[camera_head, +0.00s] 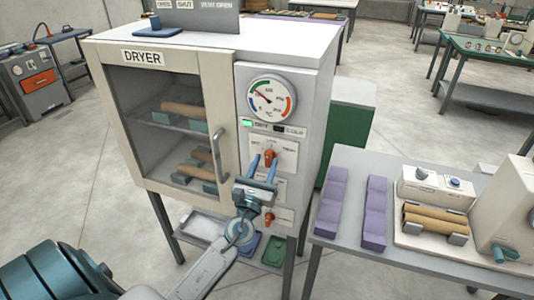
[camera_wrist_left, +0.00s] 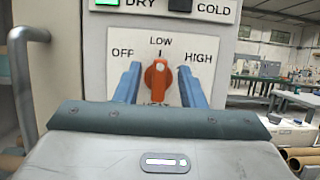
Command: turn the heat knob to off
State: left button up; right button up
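The heat knob (camera_wrist_left: 157,76) is orange and sits on a white plate marked OFF, LOW and HIGH; its pointer is up at LOW. In the head view the heat knob (camera_head: 270,156) is on the dryer's (camera_head: 222,52) front panel, below the round dial. My left gripper (camera_head: 263,163) is in front of this plate, its blue fingers pointing at the knob. In the left wrist view my left gripper (camera_wrist_left: 159,72) is open, one finger on each side of the knob, with gaps between. Contact is not visible. My right gripper is not in view.
The dryer's glass door is closed, with a vertical handle (camera_head: 218,155) left of my gripper. A second orange knob (camera_head: 269,218) sits lower on the panel. The green DRY light (camera_wrist_left: 107,3) is lit. A table (camera_head: 345,250) with purple blocks stands at the right.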

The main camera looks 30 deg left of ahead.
pick_arm(q)
jog(key=shift+x, duration=1)
jog(key=shift+f, duration=0.1)
jog(key=shift+c, duration=0.3)
jog(key=shift+s, duration=0.15)
grip_shut()
